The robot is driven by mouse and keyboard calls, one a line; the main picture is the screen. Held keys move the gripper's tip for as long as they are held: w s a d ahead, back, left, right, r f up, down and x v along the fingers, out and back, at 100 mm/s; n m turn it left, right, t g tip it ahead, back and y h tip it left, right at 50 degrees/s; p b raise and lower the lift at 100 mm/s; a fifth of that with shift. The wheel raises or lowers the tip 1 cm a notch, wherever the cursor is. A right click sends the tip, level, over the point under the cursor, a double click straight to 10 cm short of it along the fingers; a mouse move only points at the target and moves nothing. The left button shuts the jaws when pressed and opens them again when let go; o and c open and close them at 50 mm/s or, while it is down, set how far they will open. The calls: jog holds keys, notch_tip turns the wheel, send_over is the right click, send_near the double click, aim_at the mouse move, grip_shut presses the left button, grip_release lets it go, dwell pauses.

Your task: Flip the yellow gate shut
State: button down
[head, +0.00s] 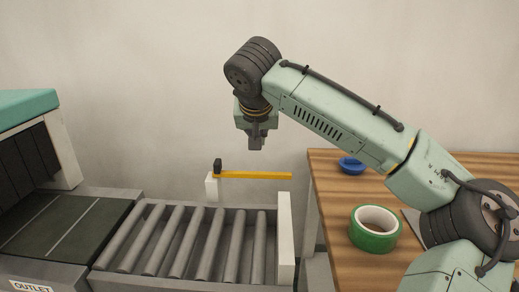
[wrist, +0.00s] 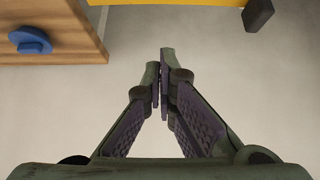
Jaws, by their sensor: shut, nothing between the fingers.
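The yellow gate (head: 252,175) is a flat bar in the head view. It reaches right from a black hinge piece on a white post (head: 212,187) at the far side of the roller conveyor. Its free end points toward the wooden table. In the wrist view the yellow gate (wrist: 180,3) crosses the top edge, with its black end piece at the upper right. My gripper (head: 255,145) points down above the gate and is apart from it. In the wrist view my gripper's fingers (wrist: 160,80) are together and hold nothing.
The roller conveyor (head: 283,240) has a white end plate at its right. A scanner with a green top (head: 25,105) stands at the left. The wooden table (head: 325,190) at the right bears a green tape roll (head: 375,240) and a blue object (head: 351,166).

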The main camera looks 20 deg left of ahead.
notch_tip(320, 180, down, 7)
jog(key=w+p, duration=0.1)
jog(key=shift+w+a, duration=0.2)
jog(key=shift+w, duration=0.1)
